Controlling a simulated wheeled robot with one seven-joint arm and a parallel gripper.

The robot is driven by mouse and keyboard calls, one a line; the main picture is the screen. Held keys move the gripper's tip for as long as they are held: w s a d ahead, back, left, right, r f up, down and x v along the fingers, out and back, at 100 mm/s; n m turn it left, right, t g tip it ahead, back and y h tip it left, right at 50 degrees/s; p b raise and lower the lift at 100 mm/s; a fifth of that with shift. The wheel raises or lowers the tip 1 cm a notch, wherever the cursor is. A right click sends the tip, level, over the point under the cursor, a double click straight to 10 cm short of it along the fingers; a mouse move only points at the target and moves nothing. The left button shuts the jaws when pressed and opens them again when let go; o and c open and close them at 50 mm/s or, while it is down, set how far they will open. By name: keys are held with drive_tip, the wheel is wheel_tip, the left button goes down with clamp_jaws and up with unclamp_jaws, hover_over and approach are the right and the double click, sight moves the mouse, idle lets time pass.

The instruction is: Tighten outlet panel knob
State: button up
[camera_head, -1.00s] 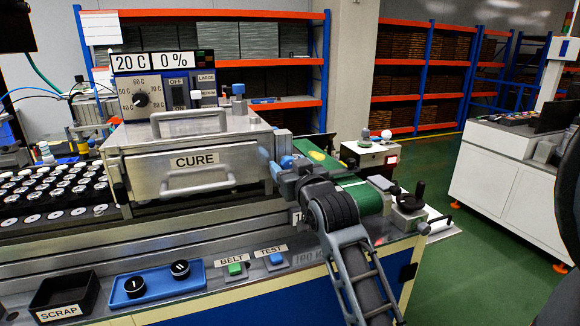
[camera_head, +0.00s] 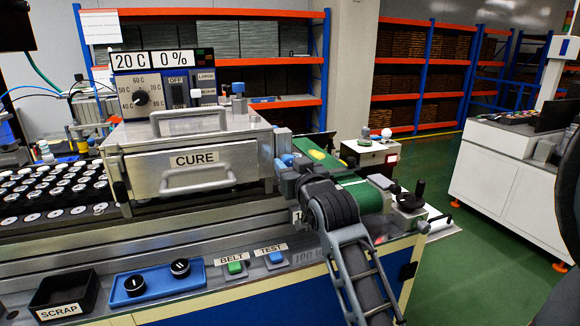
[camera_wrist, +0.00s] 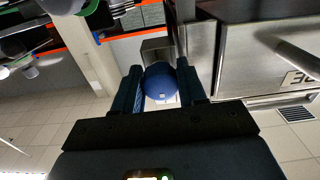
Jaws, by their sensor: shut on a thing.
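A round blue knob (camera_wrist: 161,82) sits between the two dark fingers of my gripper (camera_wrist: 160,75) in the wrist view, with a finger against each side. In the head view the blue knob (camera_head: 287,159) shows at the right end of the CURE oven (camera_head: 145,170), partly covered by my gripper (camera_head: 283,170). The panel behind the knob is mostly hidden in the head view. A grey metal face (camera_wrist: 157,47) shows behind it in the wrist view.
A green belt (camera_head: 362,193) lies right of the oven. BELT (camera_head: 235,268) and TEST (camera_head: 276,258) buttons, a blue tray (camera_head: 150,283) with two black knobs, and a SCRAP bin (camera_head: 64,295) line the front ledge. Open green floor (camera_head: 480,260) lies to the right.

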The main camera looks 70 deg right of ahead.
drive_tip(key=m+b, duration=0.1)
drive_tip(key=m, duration=0.3)
drive_tip(key=shift+m, duration=0.3)
drive_tip(key=m+b, duration=0.1)
drive_tip(key=m, duration=0.3)
drive_tip(key=shift+w+a, duration=0.1)
drive_tip(key=shift+w, duration=0.05)
drive_tip(key=m+b, duration=0.1)
drive_tip(key=m, duration=0.4)
drive_tip(key=shift+b, duration=0.3)
drive_tip(key=shift+r+m+b, duration=0.1)
drive_tip(key=shift+m+b, duration=0.65)
drive_tip(key=shift+m, duration=1.45)
drive_tip(key=shift+c, duration=0.2)
drive_tip(key=o, duration=1.1)
drive_tip(key=shift+c, duration=0.2)
drive_tip(key=shift+a, duration=0.1)
